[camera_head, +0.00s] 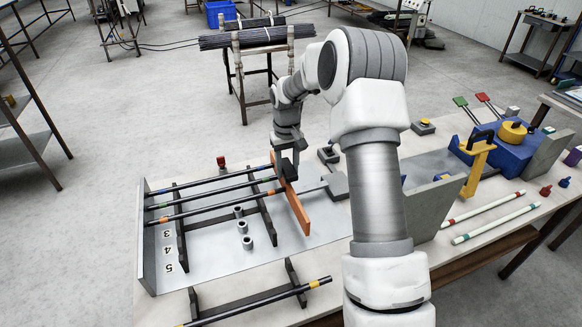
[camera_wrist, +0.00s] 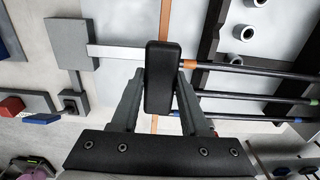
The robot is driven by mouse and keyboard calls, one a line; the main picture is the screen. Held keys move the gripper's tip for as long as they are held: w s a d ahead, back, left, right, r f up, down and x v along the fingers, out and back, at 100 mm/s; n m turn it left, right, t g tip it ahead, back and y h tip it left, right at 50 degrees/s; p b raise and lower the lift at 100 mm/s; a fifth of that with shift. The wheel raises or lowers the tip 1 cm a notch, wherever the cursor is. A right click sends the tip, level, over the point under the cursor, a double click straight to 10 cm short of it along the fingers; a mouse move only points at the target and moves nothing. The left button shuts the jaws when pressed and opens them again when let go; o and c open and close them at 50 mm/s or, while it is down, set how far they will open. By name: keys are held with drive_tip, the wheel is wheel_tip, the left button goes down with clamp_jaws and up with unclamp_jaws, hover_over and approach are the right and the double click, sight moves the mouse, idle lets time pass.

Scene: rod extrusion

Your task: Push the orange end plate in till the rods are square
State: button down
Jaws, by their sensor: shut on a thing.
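The orange end plate (camera_head: 295,206) stands on edge across the right ends of three dark rods (camera_head: 215,205); parts of it show in the wrist view (camera_wrist: 165,18). My gripper (camera_head: 288,171) is over the plate's far part, its fingers (camera_wrist: 160,95) shut on a black block (camera_wrist: 162,78) at the plate. The rods lie side by side on black supports (camera_head: 181,241), with coloured bands near their ends. Their left ends are near a grey upright wall (camera_head: 147,250). The block and fingers hide part of the plate, so I cannot tell whether every rod end touches it.
Several grey collars (camera_head: 243,227) stand on the grey base between the supports. Another dark rod (camera_head: 260,303) lies on a front rack. A grey block with a flat bar (camera_head: 335,186) is right of the plate. Two white rods (camera_head: 500,217) and a blue machine (camera_head: 495,150) are farther right.

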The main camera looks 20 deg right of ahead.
drive_tip(key=c, duration=0.5)
unclamp_jaws()
drive_tip(key=shift+a+r, duration=0.1)
drive_tip(key=shift+a, duration=0.25)
drive_tip(key=shift+o, duration=0.5)
drive_tip(key=shift+d, duration=0.1)
wheel_tip(320, 180, up, 17)
drive_tip(key=p, duration=0.1)
drive_tip(key=shift+r, duration=0.2)
drive_tip(key=s+a+r+t, duration=0.1)
drive_tip(key=s+a+r, duration=0.1)
drive_tip(key=s+r, duration=0.45)
drive_tip(key=s+a+r+t, duration=0.1)
drive_tip(key=s+a+r, duration=0.15)
drive_tip(key=s, duration=0.65)
drive_tip(key=s+f+t, duration=0.1)
drive_tip(key=s, duration=0.7)
drive_tip(key=s+a+f+t, duration=0.1)
drive_tip(key=s+f+t, duration=0.1)
drive_tip(key=s, duration=0.7)
drive_tip(key=shift+s+a+t, duration=0.3)
